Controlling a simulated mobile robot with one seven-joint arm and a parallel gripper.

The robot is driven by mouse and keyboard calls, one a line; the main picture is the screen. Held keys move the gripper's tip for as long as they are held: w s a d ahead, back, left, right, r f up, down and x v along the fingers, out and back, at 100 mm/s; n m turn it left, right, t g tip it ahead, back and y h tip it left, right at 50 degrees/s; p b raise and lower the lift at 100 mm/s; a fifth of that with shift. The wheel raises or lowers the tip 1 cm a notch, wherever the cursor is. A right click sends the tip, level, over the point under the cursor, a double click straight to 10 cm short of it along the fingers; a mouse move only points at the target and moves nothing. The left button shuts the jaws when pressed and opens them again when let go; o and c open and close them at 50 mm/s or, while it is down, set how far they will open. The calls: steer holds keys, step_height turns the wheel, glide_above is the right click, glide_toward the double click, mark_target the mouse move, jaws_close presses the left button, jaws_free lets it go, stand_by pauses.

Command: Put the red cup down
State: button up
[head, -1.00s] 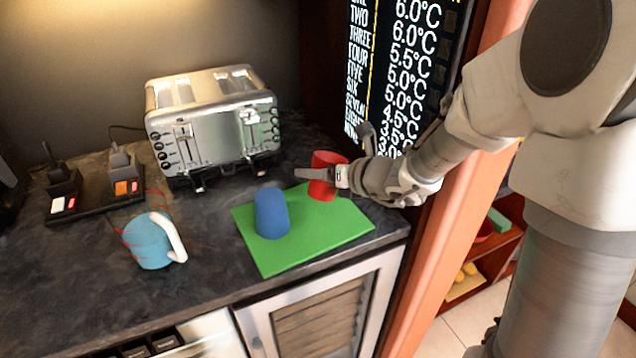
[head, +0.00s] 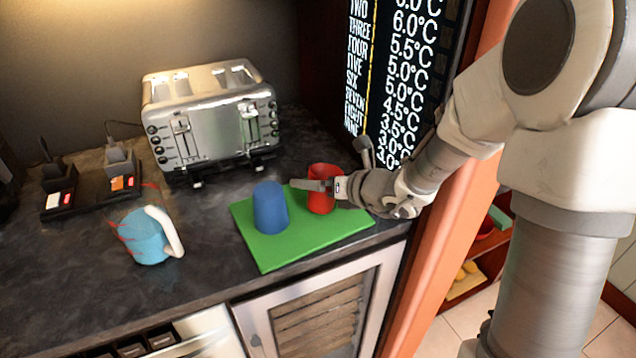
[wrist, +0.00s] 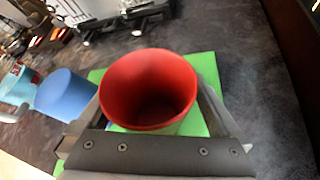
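The red cup (head: 321,204) is upright over the back right of the green mat (head: 290,252). Whether its base touches the mat or is slightly above it, I cannot tell. In the wrist view the red cup (wrist: 150,88) shows its open mouth towards the camera. My gripper (head: 318,185) reaches in from the right, with its fingers on either side of the cup. In the wrist view the fingers appear closed against the cup's sides; their tips are hidden behind it. The blue cup (head: 270,208) stands on the mat just left of the red cup.
A silver toaster (head: 212,125) stands behind the mat. A light-blue mug (head: 145,238) with a white handle is on the dark counter to the left. A dark panel with temperature readings (head: 400,80) rises behind my arm. The counter between mug and mat is clear.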

steer(key=shift+r, duration=0.1)
steer(key=shift+r+p, duration=0.25)
steer(key=shift+p, duration=0.05)
steer(key=p+v, duration=0.2)
steer(key=v, duration=1)
steer(key=shift+f, duration=0.15)
